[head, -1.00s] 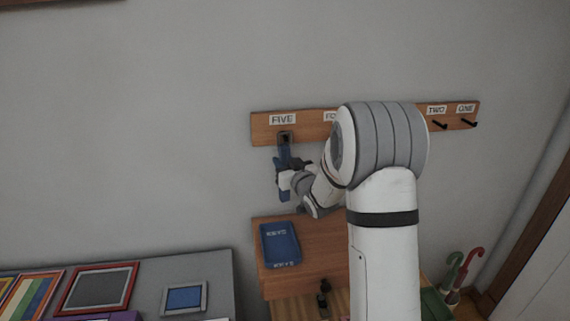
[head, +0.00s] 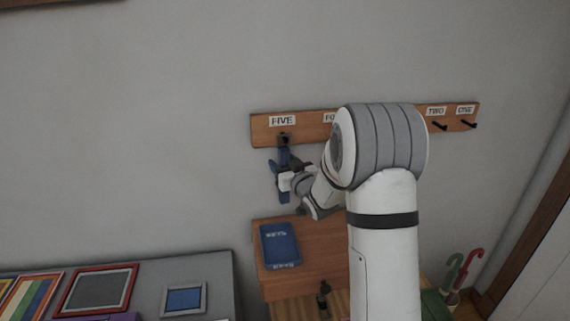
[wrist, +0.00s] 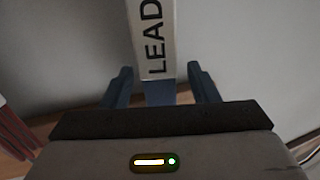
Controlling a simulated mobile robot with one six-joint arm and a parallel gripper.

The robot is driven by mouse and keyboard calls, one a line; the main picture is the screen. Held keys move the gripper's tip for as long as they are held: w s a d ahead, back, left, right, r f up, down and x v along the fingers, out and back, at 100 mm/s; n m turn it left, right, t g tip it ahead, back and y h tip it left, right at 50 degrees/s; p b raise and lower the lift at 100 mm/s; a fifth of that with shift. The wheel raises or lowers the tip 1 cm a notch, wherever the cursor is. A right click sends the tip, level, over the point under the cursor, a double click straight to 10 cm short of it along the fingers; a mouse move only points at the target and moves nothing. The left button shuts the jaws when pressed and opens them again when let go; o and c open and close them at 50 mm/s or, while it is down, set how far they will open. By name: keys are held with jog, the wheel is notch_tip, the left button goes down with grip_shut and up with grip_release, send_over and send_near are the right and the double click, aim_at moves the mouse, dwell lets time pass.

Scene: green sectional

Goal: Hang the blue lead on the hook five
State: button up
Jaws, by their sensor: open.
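The blue lead (head: 284,158) hangs down the wall at the hook under the FIVE label, its top at the hook five (head: 284,139). In the wrist view the lead's white LEAD tag (wrist: 153,45) and a blue strip run between my fingers. My gripper (head: 280,173) is at the lead, below the hook. It also shows in the wrist view (wrist: 160,85), open, with a gap on each side of the lead. I cannot tell exactly how the loop sits on the hook.
The wooden hook board (head: 262,130) runs right to the TWO and ONE hooks; my arm hides its middle. A blue KEYS tray (head: 280,246) lies on the wooden stand below. A grey surface with picture frames (head: 98,288) is at lower left. Umbrellas (head: 466,268) stand at lower right.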

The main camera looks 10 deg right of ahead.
jog(key=s+f+m+g+h+b, duration=0.1)
jog(key=s+g, duration=0.6)
jog(key=s, duration=1.4)
jog(key=s+f+m+g+h+b, duration=0.1)
jog(key=s+g, duration=0.6)
jog(key=s, duration=1.3)
jog(key=m+h, duration=0.1)
jog(key=h, duration=0.1)
jog(key=shift+s+d+f+h, duration=0.2)
jog(key=shift+s+f+h, duration=0.1)
jog(key=shift+s, duration=0.1)
